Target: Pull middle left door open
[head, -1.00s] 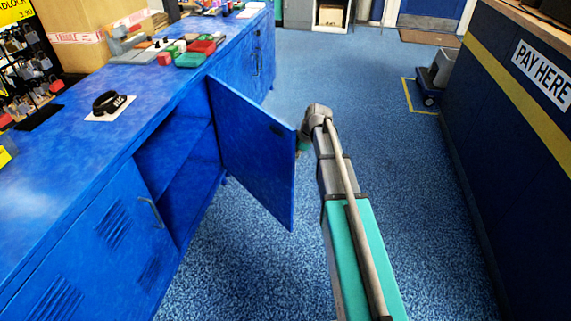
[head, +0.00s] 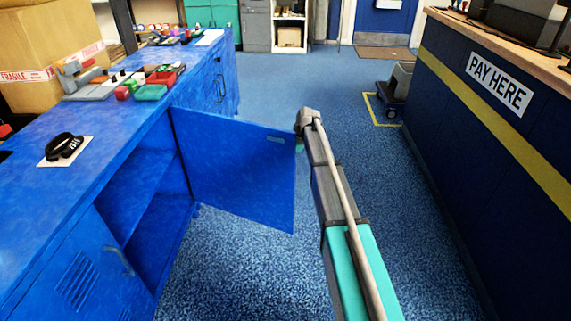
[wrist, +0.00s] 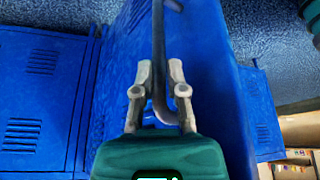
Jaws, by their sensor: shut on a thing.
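The blue cabinet door (head: 235,170) stands wide open, sticking out from the blue counter into the aisle. Its opening shows a dark blue inside with a shelf (head: 135,195). In the wrist view my gripper (wrist: 161,72) is shut on the door's grey bar handle (wrist: 158,35), with one finger on each side of the bar. The door's blue face (wrist: 212,60) lies just behind it. In the head view the gripper is mostly hidden behind my wrist at the door's outer edge.
A neighbouring shut door with a handle (head: 120,262) is at the near left. A navy pay counter (head: 480,170) bounds the right side.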

